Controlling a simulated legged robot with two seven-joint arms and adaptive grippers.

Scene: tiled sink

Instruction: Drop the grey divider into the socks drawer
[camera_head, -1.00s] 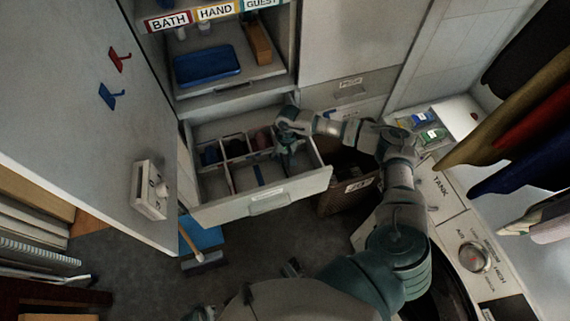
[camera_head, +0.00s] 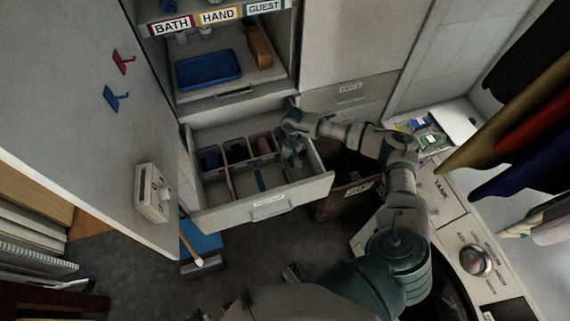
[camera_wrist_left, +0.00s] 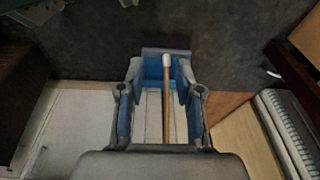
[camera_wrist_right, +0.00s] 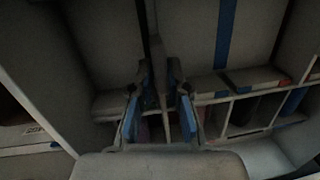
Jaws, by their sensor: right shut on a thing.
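The open drawer (camera_head: 268,207) has a grid of small compartments along its back and bare floor toward its front. A blue strip (camera_head: 260,181) marks that floor. My right gripper (camera_head: 292,158) is inside the drawer's right part. In the right wrist view it (camera_wrist_right: 160,115) is shut on a thin grey divider (camera_wrist_right: 158,60), which stands on edge between the fingers. The head view does not show the divider clearly behind the gripper. My left gripper (camera_wrist_left: 163,95) is open, with its fingers well apart. A wooden stick with a white tip (camera_wrist_left: 166,62) shows between them; no grip on it shows.
The cabinet door (camera_head: 75,120) stands open at left with a white box (camera_head: 152,193) on it. A blue tray (camera_head: 208,70) sits on the shelf above. A brown bin (camera_head: 345,200) is right of the drawer. The washing machine (camera_head: 455,235) and hanging clothes are at right.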

